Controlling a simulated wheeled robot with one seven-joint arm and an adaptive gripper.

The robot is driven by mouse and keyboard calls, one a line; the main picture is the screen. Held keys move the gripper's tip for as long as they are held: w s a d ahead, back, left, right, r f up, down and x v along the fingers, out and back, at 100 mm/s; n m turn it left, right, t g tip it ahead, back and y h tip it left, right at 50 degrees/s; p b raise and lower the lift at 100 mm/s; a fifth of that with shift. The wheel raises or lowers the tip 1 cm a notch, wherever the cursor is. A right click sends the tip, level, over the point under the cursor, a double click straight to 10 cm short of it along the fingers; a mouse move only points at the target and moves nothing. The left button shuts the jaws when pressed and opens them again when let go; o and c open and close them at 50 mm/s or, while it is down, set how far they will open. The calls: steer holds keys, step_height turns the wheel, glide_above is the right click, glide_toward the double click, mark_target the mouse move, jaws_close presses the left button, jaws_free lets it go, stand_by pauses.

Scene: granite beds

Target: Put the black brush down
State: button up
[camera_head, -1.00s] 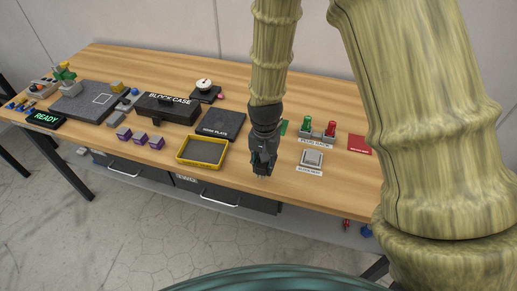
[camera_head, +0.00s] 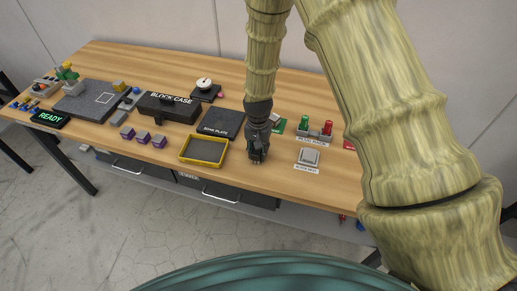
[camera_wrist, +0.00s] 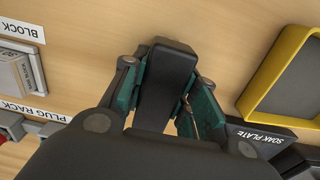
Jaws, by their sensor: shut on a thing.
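My gripper (camera_head: 257,157) points down at the front part of the wooden table, between the yellow-rimmed tray and the grey block. In the wrist view its green-sided fingers are shut on the black brush (camera_wrist: 171,68), whose dark, blunt body shows between them. In the head view the brush blends with the dark gripper, and I cannot tell whether its lower end touches the table (camera_head: 235,178).
The yellow-rimmed tray (camera_head: 203,162) is close on the left and the grey block (camera_head: 308,157) on the right. Behind stand the soak plate (camera_head: 220,123), the black block case (camera_head: 168,106) and the plug rack (camera_head: 314,134). Bare wood surrounds my gripper.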

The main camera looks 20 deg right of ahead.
steer(key=shift+f, duration=0.2)
steer(key=o, duration=0.9)
steer(key=shift+r+b, duration=2.2)
steer(key=shift+r, duration=3.9)
steer(key=shift+s, duration=0.1)
